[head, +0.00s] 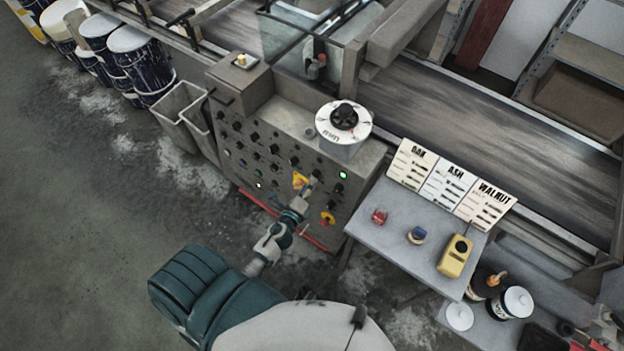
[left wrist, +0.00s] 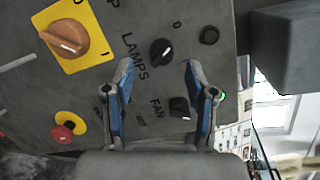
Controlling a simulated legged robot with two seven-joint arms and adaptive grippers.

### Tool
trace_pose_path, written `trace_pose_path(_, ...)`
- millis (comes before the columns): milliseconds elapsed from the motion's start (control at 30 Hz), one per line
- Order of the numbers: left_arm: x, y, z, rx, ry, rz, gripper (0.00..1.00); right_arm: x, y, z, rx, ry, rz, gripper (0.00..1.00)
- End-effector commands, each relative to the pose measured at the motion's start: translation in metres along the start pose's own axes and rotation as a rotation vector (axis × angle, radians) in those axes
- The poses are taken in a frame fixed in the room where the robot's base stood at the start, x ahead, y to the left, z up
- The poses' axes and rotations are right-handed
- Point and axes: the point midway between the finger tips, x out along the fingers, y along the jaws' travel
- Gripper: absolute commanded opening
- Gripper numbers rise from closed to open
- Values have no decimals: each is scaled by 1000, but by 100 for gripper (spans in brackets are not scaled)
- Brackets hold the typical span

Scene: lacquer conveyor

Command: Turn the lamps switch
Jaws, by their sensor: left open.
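In the head view my left gripper (head: 307,190) is at the lower right of the panel front (head: 235,135) and covers part of the knobs there. My right gripper is not recognisable.
A black FAN knob (left wrist: 180,107) sits just below the lamps switch. A yellow-plated orange rotary switch (left wrist: 66,40) and a red emergency button (left wrist: 64,132) are to the left. A table (head: 385,245) with small containers stands right of the panel.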

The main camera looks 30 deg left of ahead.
Motion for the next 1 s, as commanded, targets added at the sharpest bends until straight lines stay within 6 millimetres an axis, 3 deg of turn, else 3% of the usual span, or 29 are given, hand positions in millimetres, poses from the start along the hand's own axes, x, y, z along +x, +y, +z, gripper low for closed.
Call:
trace_pose_path(200, -50, 2, 0, -3, -2, 5, 56, 0, 0, 0, 0, -1, 0, 40)
trace_pose_path(400, -75, 2, 1, -1, -2, 2, 56, 0, 0, 0, 0, 0, 1, 40)
trace_pose_path(1000, -80, 1, 1, 0, -2, 2, 56, 0, 0, 0, -1, 0, 1, 40)
